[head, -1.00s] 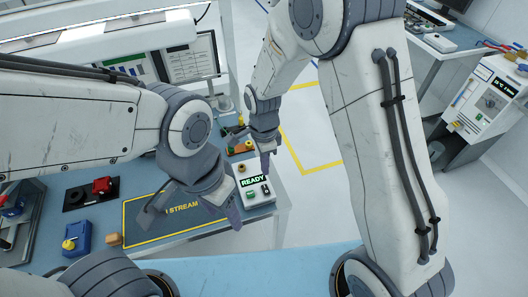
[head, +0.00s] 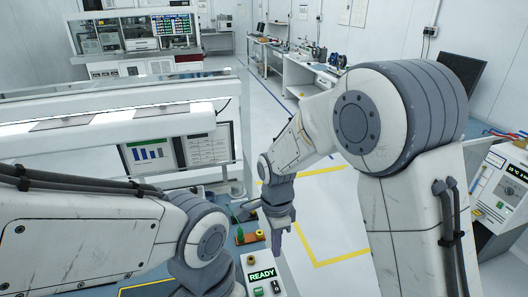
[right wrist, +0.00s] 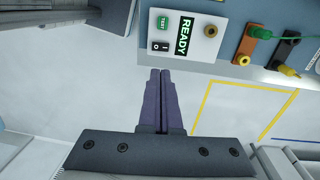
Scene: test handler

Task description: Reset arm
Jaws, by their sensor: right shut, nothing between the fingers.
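My right gripper (head: 277,243) points down in the head view, beside the white control box with the lit READY display (head: 262,274). In the right wrist view my right gripper (right wrist: 160,72) has its two dark fingers closed together with nothing between them. They show over pale floor, apart from the READY box (right wrist: 207,50), which has a green TEST button (right wrist: 163,23) and a black switch (right wrist: 160,46). My left arm comes in from the left in the head view; its gripper is below the picture edge and hidden.
An orange block with connectors (head: 248,238) sits on the bench behind the READY box. A screen with charts (head: 152,153) stands behind my left arm. A machine with a display (head: 503,190) is at far right. Open floor with a yellow outline (head: 330,262) lies right of the bench.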

